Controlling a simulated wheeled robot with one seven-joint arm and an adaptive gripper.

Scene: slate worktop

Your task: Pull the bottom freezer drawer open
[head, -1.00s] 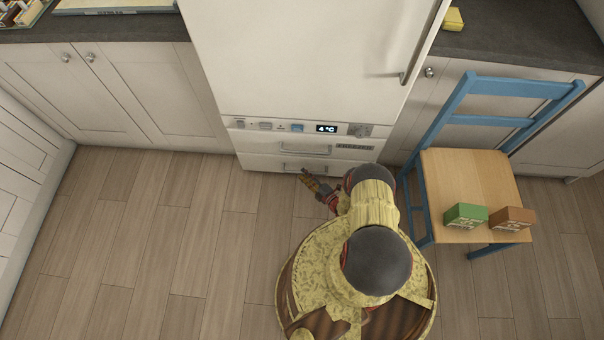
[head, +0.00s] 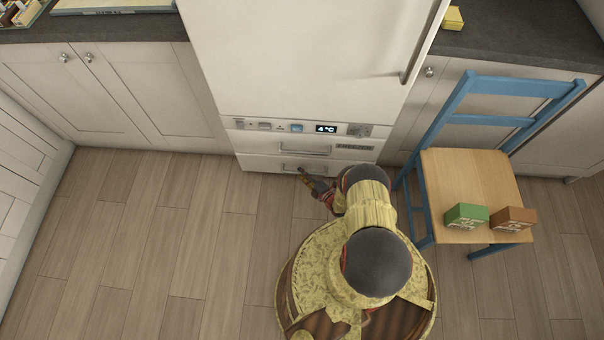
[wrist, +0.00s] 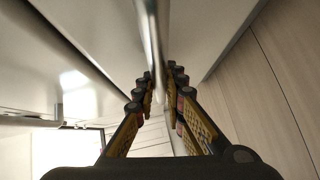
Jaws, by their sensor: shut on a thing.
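The white fridge (head: 300,60) has two freezer drawers low on its front. The bottom freezer drawer (head: 258,164) is the lower one, just above the floor, and its front looks flush with the fridge. Its bar handle (head: 304,168) also shows in the wrist view (wrist: 152,30), running between my fingers. My gripper (head: 304,174) is at this handle, and in the wrist view (wrist: 163,88) its fingers are closed around the bar. The upper freezer drawer (head: 258,145) is shut, with its own handle (head: 305,150).
A blue chair (head: 460,180) with a wooden seat stands right of my arm, carrying a green box (head: 466,216) and a brown box (head: 513,218). White cabinets flank the fridge. The wooden floor (head: 180,240) to the left is clear.

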